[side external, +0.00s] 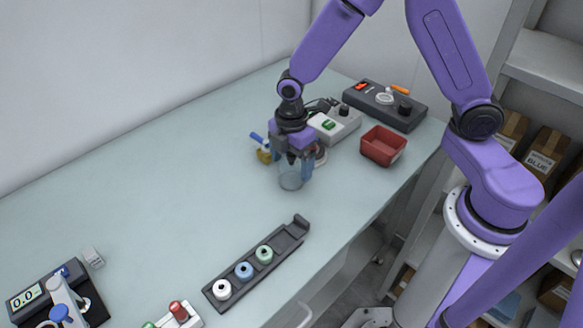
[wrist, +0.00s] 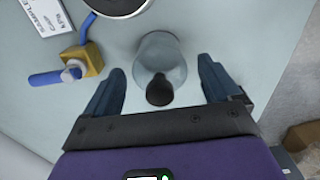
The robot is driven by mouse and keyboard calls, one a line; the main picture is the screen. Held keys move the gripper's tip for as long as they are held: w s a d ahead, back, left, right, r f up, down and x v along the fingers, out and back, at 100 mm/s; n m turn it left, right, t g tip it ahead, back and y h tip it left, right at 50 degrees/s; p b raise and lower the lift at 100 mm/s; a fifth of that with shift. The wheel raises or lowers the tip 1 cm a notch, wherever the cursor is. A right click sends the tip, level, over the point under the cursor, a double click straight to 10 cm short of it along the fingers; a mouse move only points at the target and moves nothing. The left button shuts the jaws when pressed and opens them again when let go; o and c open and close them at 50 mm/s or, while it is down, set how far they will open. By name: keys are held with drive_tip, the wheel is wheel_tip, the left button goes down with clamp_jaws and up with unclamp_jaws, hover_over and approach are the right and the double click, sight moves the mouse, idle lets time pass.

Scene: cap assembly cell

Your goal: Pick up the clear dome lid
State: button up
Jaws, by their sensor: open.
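The clear dome lid (side external: 290,181) stands on the pale table below my gripper (side external: 294,168). In the wrist view the clear dome lid (wrist: 162,50) shows as a see-through rounded shape with a dark knob at its near end. My gripper (wrist: 161,72) is open, with one dark blue finger on each side of the lid. Clear gaps show between the fingers and the lid in the wrist view. How far the fingertips are above the table is hard to tell.
A yellow block with a blue handle (wrist: 80,62) lies left of the lid. A red bin (side external: 383,146) and control boxes (side external: 388,105) stand right. A rack of coloured caps (side external: 257,264) lies in front.

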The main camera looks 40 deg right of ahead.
drive_tip(key=shift+f, duration=0.4)
drive_tip(key=c, duration=1.1)
drive_tip(key=shift+r, duration=0.2)
